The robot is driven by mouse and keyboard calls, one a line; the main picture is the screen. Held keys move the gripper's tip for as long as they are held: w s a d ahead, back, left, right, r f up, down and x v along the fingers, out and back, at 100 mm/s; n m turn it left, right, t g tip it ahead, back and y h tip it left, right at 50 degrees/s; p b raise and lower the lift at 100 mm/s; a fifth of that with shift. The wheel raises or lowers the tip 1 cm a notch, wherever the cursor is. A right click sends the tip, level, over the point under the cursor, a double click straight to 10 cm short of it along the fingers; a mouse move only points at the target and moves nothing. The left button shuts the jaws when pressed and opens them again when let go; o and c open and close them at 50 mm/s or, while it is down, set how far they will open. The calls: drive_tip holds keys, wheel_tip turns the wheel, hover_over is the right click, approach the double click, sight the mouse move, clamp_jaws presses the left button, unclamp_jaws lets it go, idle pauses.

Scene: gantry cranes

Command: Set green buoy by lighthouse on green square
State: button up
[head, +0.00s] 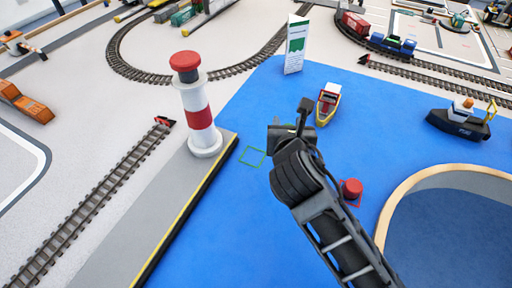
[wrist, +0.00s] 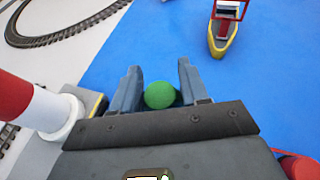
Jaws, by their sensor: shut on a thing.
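The green buoy (wrist: 160,95) shows as a round green top between the two fingers of my gripper (wrist: 158,72) in the wrist view. My gripper is shut on it. In the head view my gripper (head: 280,128) is over the blue water and hides the buoy; its height is hard to tell. The green square (head: 256,148), a thin outline on the blue, lies just left of my gripper and right of the quay edge. The red and white lighthouse (head: 199,110) stands upright on the grey quay, left of the square. It also shows in the wrist view (wrist: 38,108).
A red buoy (head: 351,188) stands on a red square right of my arm. A small yellow-hulled boat (head: 328,103) and a black tug (head: 459,123) are on the water. A white sign (head: 296,46) stands at the far edge. A curved wooden rim (head: 400,190) is at right.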

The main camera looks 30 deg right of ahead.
drive_tip(key=b, duration=0.1)
hover_over(253, 152)
wheel_tip(253, 152, down, 5)
drive_tip(key=shift+d+r, duration=0.1)
drive_tip(key=shift+f+b, duration=0.35)
drive_tip(key=shift+f, duration=1.7)
drive_tip(key=shift+f, duration=0.15)
drive_tip(key=o, duration=0.8)
drive_tip(key=p+v, duration=0.2)
drive_tip(key=v, duration=0.1)
drive_tip(key=p+v, duration=0.3)
drive_tip(key=v, duration=0.1)
drive_tip(key=p+v, duration=0.3)
drive_tip(key=shift+s+r, duration=0.2)
drive_tip(key=shift+r, duration=0.25)
drive_tip(key=shift+s+a+p, duration=0.55)
drive_tip(key=shift+s+p, duration=0.05)
drive_tip(key=shift+s, duration=0.05)
